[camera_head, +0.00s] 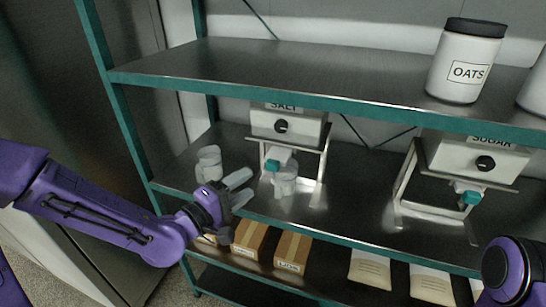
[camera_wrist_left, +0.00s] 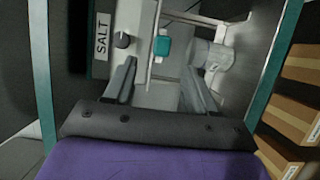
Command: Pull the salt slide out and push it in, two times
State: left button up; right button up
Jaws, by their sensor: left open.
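The salt dispenser (camera_head: 300,127) is a white box on a metal stand on the middle shelf. Its label is partly hidden by the upper shelf's edge. The salt slide's teal handle (camera_head: 272,165) sticks out beneath the box, and the handle also shows in the left wrist view (camera_wrist_left: 161,46). My left gripper (camera_head: 243,187) is open and empty, in front of the dispenser and apart from the handle. In the left wrist view its fingers (camera_wrist_left: 162,82) point toward the teal handle, which lies beyond the tips. My right gripper is out of view.
A translucent cup (camera_head: 286,184) stands under the salt dispenser, and another container (camera_head: 208,166) is to its left. A sugar dispenser (camera_head: 470,160) stands at the right. An oats jar (camera_head: 452,75) is on the upper shelf (camera_head: 300,70). Boxes (camera_head: 292,250) sit on the shelf below.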

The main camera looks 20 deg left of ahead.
aim_at(270, 169)
pick_arm(q)
jog(key=b+x, duration=0.3)
jog(key=x, duration=0.7)
jog(key=shift+f, duration=0.2)
jog(key=shift+w, duration=0.35)
grip_shut()
jog(key=shift+d, duration=0.1)
